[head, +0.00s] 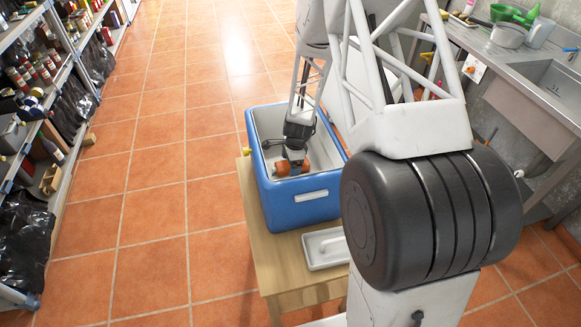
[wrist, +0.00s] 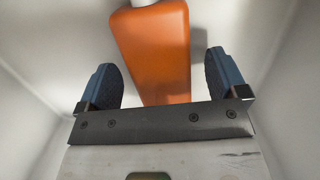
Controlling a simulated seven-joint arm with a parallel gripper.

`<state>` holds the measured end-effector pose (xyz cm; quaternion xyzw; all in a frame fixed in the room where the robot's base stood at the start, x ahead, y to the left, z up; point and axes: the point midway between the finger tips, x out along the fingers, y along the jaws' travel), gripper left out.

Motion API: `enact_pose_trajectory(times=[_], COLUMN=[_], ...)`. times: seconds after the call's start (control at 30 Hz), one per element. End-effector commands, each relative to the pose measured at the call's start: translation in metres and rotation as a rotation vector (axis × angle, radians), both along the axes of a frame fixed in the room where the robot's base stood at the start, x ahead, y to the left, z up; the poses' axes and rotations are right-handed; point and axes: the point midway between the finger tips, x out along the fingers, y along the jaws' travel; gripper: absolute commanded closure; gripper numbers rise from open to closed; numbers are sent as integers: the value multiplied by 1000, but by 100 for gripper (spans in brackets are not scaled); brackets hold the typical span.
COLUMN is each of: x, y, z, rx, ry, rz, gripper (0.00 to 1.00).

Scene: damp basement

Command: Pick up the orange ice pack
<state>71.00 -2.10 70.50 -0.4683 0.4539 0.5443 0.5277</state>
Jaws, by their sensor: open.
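The orange ice pack (head: 281,168) lies inside the blue cooler (head: 302,198), near its front wall. In the wrist view it is a flat orange block (wrist: 152,52) with a white part at its far end. My gripper (head: 297,163) reaches down into the cooler right by the ice pack and hides part of it. In the wrist view my gripper (wrist: 161,75) is open, with one blue finger on each side of the pack's near end. A gap shows between the pack and each finger. Whether the fingertips are level with the pack is hard to tell.
The cooler's pale walls (wrist: 50,45) rise close around my gripper. The cooler stands on a wooden table (head: 257,225), with a white tray-like piece (head: 325,247) in front. Shelves (head: 58,95) stand at left, a metal sink counter (head: 535,75) at right. The tiled floor is clear.

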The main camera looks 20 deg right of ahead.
Motion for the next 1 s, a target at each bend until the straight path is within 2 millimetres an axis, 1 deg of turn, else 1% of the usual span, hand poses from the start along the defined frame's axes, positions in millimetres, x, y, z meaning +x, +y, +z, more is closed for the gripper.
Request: enact_pose_trajectory(times=[0.33,0.37,0.73,0.77,1.0], x=[0,0,0,0,0], y=[0,0,0,0,0], z=[0,0,0,0,1], rx=[0,0,0,0,0], ry=[0,0,0,0,0], rz=[0,0,0,0,0], gripper=[8,10,67,69,69])
